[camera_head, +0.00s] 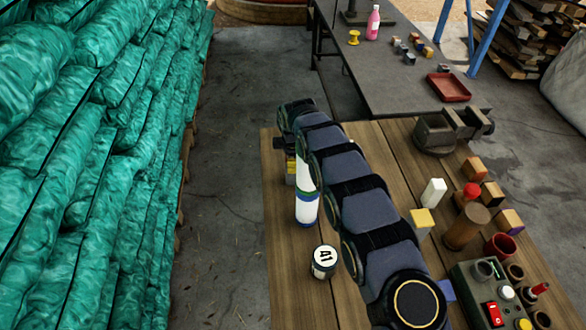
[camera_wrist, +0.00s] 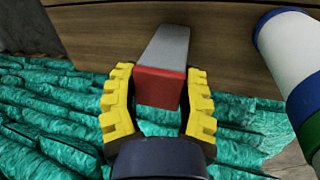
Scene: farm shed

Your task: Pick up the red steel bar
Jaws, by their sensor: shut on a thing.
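The steel bar (camera_wrist: 160,86) shows in the wrist view as a block with a red near end face and a long grey side running away from me. My gripper (camera_wrist: 160,76) has its yellow ridged fingers on both sides of the bar and is shut on it. I cannot tell whether the bar is clear of the wooden tabletop (camera_wrist: 100,35) behind it. In the head view my arm hides most of the bar, and only a little of my gripper (camera_head: 291,168) shows in yellow at the table's left edge.
A white cylinder (camera_head: 307,208) with blue and green bands stands close by, right of the bar in the wrist view. Blocks, cups and a vise (camera_head: 440,130) crowd the table's right side. Teal sacks (camera_head: 100,160) are stacked left.

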